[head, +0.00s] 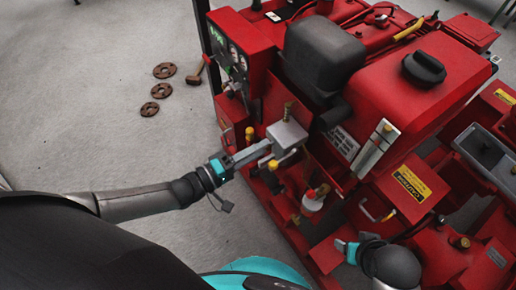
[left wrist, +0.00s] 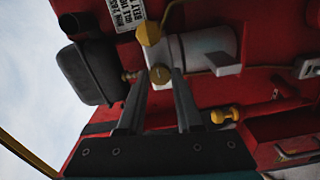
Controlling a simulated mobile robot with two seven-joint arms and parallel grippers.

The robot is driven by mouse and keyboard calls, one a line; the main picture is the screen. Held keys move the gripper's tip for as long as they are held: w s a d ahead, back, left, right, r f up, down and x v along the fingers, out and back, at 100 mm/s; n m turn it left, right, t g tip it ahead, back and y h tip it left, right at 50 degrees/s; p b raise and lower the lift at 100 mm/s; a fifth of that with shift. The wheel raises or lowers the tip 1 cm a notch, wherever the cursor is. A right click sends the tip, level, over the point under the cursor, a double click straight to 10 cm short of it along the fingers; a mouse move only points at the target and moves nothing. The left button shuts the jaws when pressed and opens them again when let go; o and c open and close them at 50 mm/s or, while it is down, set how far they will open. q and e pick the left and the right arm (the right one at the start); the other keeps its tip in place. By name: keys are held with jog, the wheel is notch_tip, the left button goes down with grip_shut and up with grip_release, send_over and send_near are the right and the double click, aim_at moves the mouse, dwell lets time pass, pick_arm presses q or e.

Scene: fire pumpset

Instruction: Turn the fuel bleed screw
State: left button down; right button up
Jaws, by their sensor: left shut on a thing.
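My left gripper (head: 268,146) reaches in from the left to the front of the red pumpset (head: 400,85). In the left wrist view my left gripper (left wrist: 160,80) has its two fingers on either side of a small round brass screw (left wrist: 160,75), which looks like the fuel bleed screw, and is shut on it. The screw sits in front of a light grey cylindrical body (left wrist: 200,52). In the head view I cannot make out the screw; a grey block (head: 287,135) is at the fingertips. My right gripper (head: 345,248) is low at the right, its fingers too small to read.
A yellow knob (left wrist: 148,33) is just above the screw, and another yellow part (left wrist: 225,114) lies to its right. A dark box (left wrist: 90,72) is at left. A gauge panel (head: 238,58) stands behind. Rusty flanges (head: 165,70) and a mallet (head: 196,74) lie on open floor.

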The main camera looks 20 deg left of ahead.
pick_arm(q)
jog(key=shift+s+f+n, duration=0.1)
jog(key=shift+n, duration=0.3)
pick_arm(e)
jog(key=shift+s, duration=0.15)
jog(key=shift+r, duration=0.15)
pick_arm(q)
jog(key=c, duration=0.8)
grip_release()
jog(key=shift+c, duration=0.2)
jog(key=p+v, duration=0.2)
jog(key=v, duration=1.3)
pick_arm(e)
jog(key=shift+g, duration=0.4)
jog(key=f, duration=0.1)
jog(key=s+f, duration=0.1)
jog(key=f, duration=0.1)
jog(key=s+f, duration=0.1)
jog(key=f, duration=0.1)
jog(key=shift+d+f, duration=0.2)
